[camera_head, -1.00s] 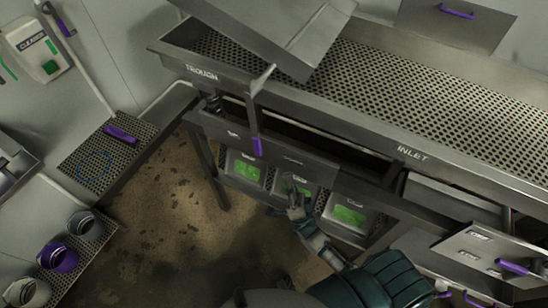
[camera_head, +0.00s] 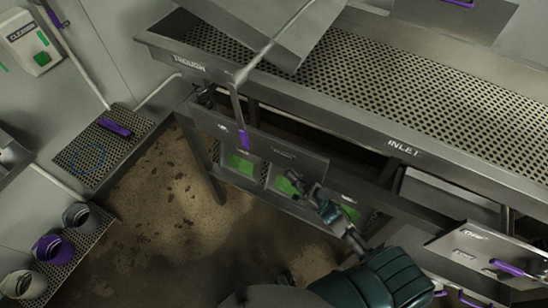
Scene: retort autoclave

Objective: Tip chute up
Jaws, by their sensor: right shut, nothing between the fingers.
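A grey metal chute (camera_head: 268,28) sits over the left part of the trough at the top of the view, cut off by the top edge. It looks tilted, with its lower end over the perforated bed. A bent metal lever with a purple grip (camera_head: 244,139) hangs from the trough front just below it. My right gripper (camera_head: 303,182) is shut and empty. It is in front of the panel with green windows, below and to the right of the purple grip and apart from it. My left gripper is not in view.
The long perforated trough (camera_head: 390,143) marked INLET runs across the upper right. A panel with purple handles (camera_head: 508,267) juts out at the lower right. Several cups (camera_head: 53,249) stand on a perforated shelf at the lower left. The floor (camera_head: 165,225) between is clear.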

